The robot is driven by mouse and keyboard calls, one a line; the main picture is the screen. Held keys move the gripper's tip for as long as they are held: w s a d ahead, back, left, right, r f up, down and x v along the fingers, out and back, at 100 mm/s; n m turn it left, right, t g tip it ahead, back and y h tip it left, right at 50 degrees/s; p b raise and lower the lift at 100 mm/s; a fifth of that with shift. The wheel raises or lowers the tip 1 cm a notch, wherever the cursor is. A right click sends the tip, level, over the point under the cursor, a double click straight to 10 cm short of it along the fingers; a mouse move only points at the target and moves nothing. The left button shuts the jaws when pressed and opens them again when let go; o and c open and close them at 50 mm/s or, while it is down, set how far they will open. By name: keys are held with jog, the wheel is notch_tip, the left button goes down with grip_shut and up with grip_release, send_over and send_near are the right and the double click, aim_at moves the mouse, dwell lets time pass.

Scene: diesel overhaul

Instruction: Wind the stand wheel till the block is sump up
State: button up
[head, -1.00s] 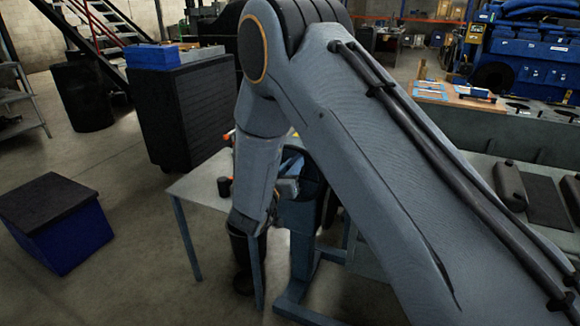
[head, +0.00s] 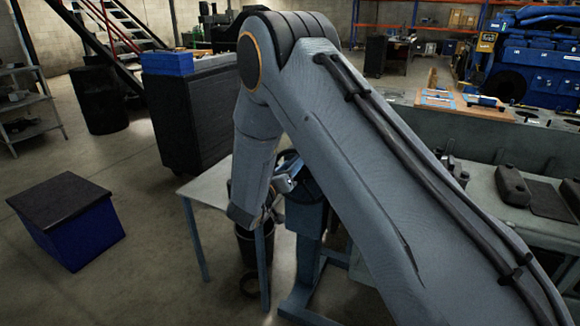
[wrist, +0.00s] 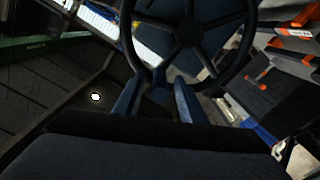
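The stand wheel (wrist: 190,32) is a black rimmed handwheel with spokes, at the top middle of the wrist view. My gripper (wrist: 159,88) has two blue fingers spread apart, pointing toward the lower rim. The rim passes near the fingertips; I cannot tell whether it touches them. Nothing is clamped between the fingers. In the head view my forearm hangs down over the blue-grey stand (head: 305,225) and hides most of the wheel and whatever the stand carries. I cannot make out the block or which way its sump faces.
A small pale table (head: 205,187) stands left of the stand, with a dark bucket (head: 246,245) under its right side. A black cabinet (head: 195,115) is behind it. A blue box with a dark lid (head: 72,222) sits on the floor at left. A grey bench (head: 480,185) is at right.

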jog(key=b+v, duration=0.1)
jog(key=v, duration=0.6)
jog(key=shift+s+a+b, duration=0.2)
jog(key=shift+s+b, duration=0.1)
jog(key=shift+r, duration=0.1)
